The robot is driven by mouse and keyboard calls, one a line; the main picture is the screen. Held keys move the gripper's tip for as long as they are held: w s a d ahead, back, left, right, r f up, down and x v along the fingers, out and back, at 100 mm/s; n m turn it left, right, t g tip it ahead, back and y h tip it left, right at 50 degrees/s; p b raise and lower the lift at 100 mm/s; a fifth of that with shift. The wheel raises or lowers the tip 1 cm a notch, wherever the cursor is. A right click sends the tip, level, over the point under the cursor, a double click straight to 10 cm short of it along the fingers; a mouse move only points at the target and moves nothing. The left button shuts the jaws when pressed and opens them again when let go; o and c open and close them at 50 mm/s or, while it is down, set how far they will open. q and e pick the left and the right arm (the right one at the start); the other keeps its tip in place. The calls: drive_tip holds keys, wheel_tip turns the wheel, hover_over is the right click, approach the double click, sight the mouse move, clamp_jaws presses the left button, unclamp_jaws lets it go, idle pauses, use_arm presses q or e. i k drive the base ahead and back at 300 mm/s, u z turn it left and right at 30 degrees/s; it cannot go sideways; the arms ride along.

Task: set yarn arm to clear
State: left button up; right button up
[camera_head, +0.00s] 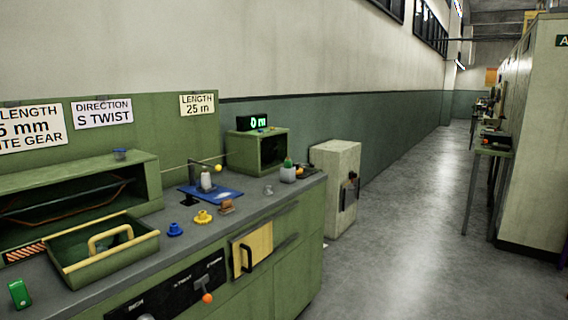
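A thin pale rod ending in a yellow ball (218,168) reaches over the bench beside a dark upright post (191,172). It looks like the yarn arm, and no label on it can be read. Below it a white spool or bottle (206,181) stands on a blue plate (224,193). The ball end is to the right of the white piece, and I cannot tell whether the rod passes over it. Neither of my grippers shows in the head view.
The green bench (305,181) bears a yellow-handled tray (150,247), a blue gear (175,230), a yellow gear (203,217) and a green box with a "0 m" display (252,122). An orange-knobbed lever (207,297) is on its front. The aisle floor (415,230) is clear.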

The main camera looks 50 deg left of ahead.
sight(218, 168)
drive_tip(key=u, duration=0.25)
drive_tip(key=i, duration=1.1)
drive_tip(key=u, duration=0.85)
